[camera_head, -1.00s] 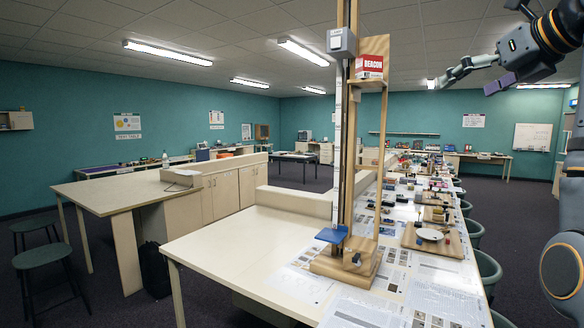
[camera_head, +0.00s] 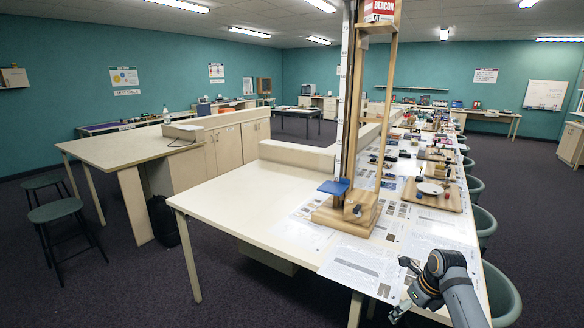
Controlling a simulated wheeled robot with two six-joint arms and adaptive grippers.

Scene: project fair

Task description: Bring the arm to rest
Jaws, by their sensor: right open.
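My right gripper (camera_head: 402,286) is at the lower right of the head view, low by the near edge of the long table (camera_head: 246,222). Its arm comes in from the bottom right. The jaws are open, and I see nothing between them. Printed sheets (camera_head: 365,268) lie on the table just behind and left of the gripper. My left gripper is not in view.
A tall wooden tower (camera_head: 345,212) with a blue platform (camera_head: 334,187) stands on the table beyond the gripper. A wooden board with a white dish (camera_head: 430,188) lies to its right. Green chairs (camera_head: 497,298) line the right side. Stools (camera_head: 57,212) stand at far left.

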